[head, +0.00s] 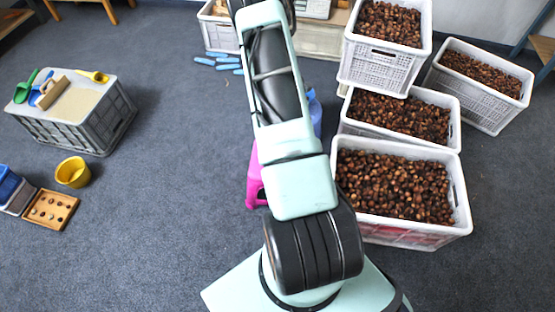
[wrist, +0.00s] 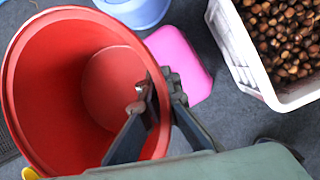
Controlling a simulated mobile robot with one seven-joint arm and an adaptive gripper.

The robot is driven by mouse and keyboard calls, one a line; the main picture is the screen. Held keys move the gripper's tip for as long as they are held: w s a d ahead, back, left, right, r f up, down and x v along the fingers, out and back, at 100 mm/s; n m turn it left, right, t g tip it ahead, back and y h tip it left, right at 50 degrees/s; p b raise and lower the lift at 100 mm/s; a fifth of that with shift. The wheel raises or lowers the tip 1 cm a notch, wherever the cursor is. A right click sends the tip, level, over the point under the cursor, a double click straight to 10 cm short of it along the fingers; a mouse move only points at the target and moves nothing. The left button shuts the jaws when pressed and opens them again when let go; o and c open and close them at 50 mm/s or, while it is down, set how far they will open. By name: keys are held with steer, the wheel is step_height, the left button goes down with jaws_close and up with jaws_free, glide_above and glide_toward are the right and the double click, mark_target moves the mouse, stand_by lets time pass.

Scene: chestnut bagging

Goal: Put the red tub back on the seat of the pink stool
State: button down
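The red tub (wrist: 60,100) fills the left of the wrist view, its open mouth towards the camera. My gripper (wrist: 160,92) is at the tub's right-hand wall, one finger inside and one outside, closed on the rim. Whether the tub is clear of the floor I cannot tell. The pink stool (wrist: 182,60) shows just beyond my fingers, its visible seat bare. In the head view only a pink part of the stool (head: 254,182) shows left of my arm; my arm hides the tub and gripper there.
A blue tub (wrist: 136,8) stands beyond the red tub. White crates of chestnuts (head: 468,215) crowd the right. A grey crate with scoops (head: 100,135), a yellow tub (head: 72,172) and a wooden tray (head: 50,209) are at left. Carpet between them and my arm is clear.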

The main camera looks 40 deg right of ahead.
steer(key=s+d+f+n+t+y+b, duration=0.1)
steer(key=s+d+f+n+b, duration=0.25)
steer(key=d, duration=0.35)
steer(key=s+d+f+n+y+b, duration=0.1)
steer(key=s+d+f+n+b, duration=0.15)
steer(key=d+f, duration=0.3)
steer(key=shift+n, duration=0.3)
steer(key=w+a+f+b, duration=0.2)
steer(key=a+f, duration=0.1)
steer(key=w+a+f+b, duration=0.2)
steer(key=a+f, duration=0.1)
steer(key=w+a+f+b, duration=0.2)
steer(key=w+f, duration=0.1)
steer(key=shift+w+a, duration=0.1)
steer(key=shift+a, duration=0.3)
steer(key=shift+w+a+f, duration=0.15)
steer(key=shift+a+f, duration=0.1)
step_height(320, 180, down, 3)
steer(key=shift+w+a+f+b, duration=0.1)
steer(key=shift+f+b, duration=0.05)
steer(key=shift+b, duration=0.95)
steer(key=c, duration=2.2)
jaws_free()
steer(key=shift+o, duration=0.2)
steer(key=p+v, duration=0.4)
steer(key=v, duration=0.8)
steer(key=shift+p, duration=0.3)
